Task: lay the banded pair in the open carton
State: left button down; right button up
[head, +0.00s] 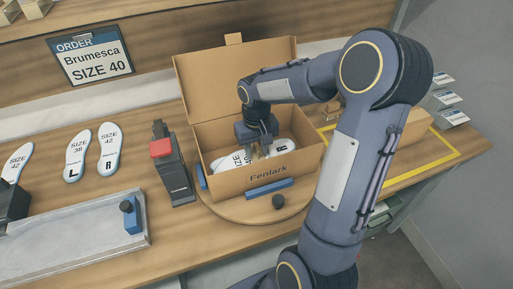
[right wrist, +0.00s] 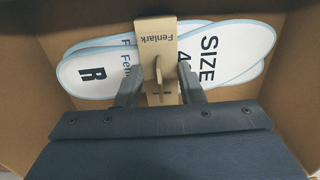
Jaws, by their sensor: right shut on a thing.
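The open carton (head: 235,186), brown and marked Fenlark, stands on a round wooden turntable (head: 240,213) with its lid raised at the back. The banded pair (head: 285,148) is two white insoles with pale blue edges, one over the other and slightly fanned. In the right wrist view the pair (right wrist: 232,50) shows an R and SIZE, with a tan Fenlark band (right wrist: 156,35) around its middle. My right gripper (head: 262,150) reaches down inside the carton, shut on the band's tab. The pair lies within the carton walls; whether it touches the floor I cannot tell. My left gripper is not in view.
Loose insoles (head: 77,155) lie on the table at left, below an order card (head: 91,57) reading Brumesca SIZE 40. A grey tray (head: 75,235) lies front left. Yellow tape (head: 455,152) marks the right side.

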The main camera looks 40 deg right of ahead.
aim_at(256, 148)
jog(key=o, duration=1)
jog(key=shift+c, duration=0.2)
notch_tip(256, 148, up, 12)
jog(key=f, duration=0.1)
jog(key=s+a+f+n+t+y, duration=0.1)
jog(key=s+a+t, duration=0.4)
jog(key=s+a, duration=0.8)
jog(key=s+n+y, duration=0.1)
jog(key=s+y, duration=0.1)
jog(key=s, duration=0.2)
jog(key=shift+a+f+t+y, duration=0.3)
jog(key=shift+y, duration=0.1)
